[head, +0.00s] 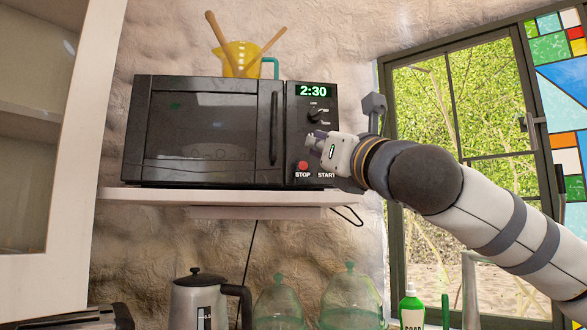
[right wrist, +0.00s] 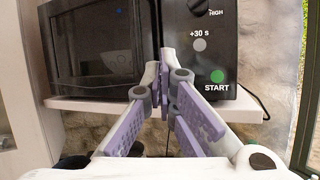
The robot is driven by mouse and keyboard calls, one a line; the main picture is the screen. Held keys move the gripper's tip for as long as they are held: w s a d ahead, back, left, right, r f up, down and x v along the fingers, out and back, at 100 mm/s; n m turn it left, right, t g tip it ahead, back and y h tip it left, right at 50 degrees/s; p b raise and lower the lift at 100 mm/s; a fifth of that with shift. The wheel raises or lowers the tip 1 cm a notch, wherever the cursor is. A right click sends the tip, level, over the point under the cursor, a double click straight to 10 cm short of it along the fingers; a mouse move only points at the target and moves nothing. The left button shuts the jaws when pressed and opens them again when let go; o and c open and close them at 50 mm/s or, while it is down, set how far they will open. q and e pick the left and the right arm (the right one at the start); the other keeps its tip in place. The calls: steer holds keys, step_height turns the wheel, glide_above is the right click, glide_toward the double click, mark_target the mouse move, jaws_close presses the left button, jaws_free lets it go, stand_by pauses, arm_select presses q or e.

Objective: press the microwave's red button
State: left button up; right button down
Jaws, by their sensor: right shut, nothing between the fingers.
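The black microwave (head: 200,130) stands on a white shelf, its display reading 2:30. Its red button (head: 303,165) is at the lower left of the control panel, above the word STOP. My right gripper (head: 313,139) is shut and empty, in front of the panel, and its tips appear a little above and right of the red button. In the right wrist view the shut fingers (right wrist: 161,62) point at the microwave (right wrist: 95,45). The green START button (right wrist: 217,76) shows right of them; the red button is hidden there. I cannot tell whether the tips touch the panel. My left gripper is not in view.
A grey +30 s button (right wrist: 199,44) sits above START. A yellow measuring jug (head: 240,58) with wooden utensils stands on the microwave. The shelf (head: 180,197) runs below it. A white cabinet (head: 60,130) is at left, a window (head: 460,120) at right. A kettle (head: 198,300) and glass jars stand below.

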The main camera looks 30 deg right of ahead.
mark_target(303, 166)
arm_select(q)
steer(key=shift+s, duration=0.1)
arm_select(e)
steer(key=shift+s, duration=0.1)
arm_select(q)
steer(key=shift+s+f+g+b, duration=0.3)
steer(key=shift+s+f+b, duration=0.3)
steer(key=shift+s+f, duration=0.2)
arm_select(e)
steer(key=shift+w+d, duration=0.55)
steer(key=shift+w, duration=0.85)
steer(key=shift+w+d, duration=0.5)
steer(key=shift+w, duration=0.85)
steer(key=shift+w+d, duration=0.55)
steer(key=shift+w, duration=0.85)
steer(key=shift+w+d, duration=0.2)
steer(key=shift+w, duration=0.15)
